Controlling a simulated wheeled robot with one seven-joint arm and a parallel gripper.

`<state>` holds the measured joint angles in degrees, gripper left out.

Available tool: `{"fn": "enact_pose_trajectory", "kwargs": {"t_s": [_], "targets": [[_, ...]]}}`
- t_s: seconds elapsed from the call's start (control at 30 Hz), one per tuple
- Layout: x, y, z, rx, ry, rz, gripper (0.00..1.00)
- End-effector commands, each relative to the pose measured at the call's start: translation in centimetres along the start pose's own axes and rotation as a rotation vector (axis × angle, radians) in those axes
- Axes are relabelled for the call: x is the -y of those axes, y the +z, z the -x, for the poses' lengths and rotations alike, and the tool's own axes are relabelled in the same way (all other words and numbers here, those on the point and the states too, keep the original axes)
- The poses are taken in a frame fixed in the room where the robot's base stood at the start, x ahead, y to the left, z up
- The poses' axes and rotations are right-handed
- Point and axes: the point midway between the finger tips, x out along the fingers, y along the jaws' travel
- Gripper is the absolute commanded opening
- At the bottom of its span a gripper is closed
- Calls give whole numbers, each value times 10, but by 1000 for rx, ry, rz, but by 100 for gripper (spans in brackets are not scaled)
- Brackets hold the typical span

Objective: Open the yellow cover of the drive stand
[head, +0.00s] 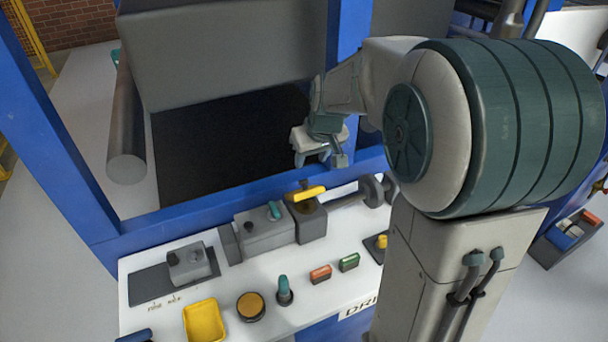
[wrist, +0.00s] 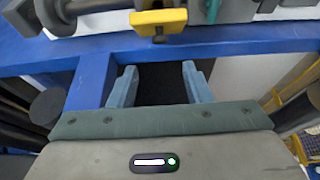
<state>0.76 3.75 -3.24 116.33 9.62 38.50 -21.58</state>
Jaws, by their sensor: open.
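A blue frame beam (head: 200,212) runs behind the stand. A grey housing with a teal knob (head: 273,211) is left of the block, and a grey shaft (head: 347,198) is right of it. A yellow tray (head: 204,321), a teal lever (head: 284,290) and buttons are in front.

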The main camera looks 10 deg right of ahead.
Motion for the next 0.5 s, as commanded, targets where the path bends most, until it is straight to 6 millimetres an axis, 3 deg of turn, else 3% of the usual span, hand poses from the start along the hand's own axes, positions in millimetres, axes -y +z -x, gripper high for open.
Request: {"fn": "enact_pose_trajectory", "kwargs": {"t_s": [0.2, 0.5], "targets": [[1, 1, -46, 6, -1, 0, 45], [1, 1, -90, 3, -2, 0, 45]]}}
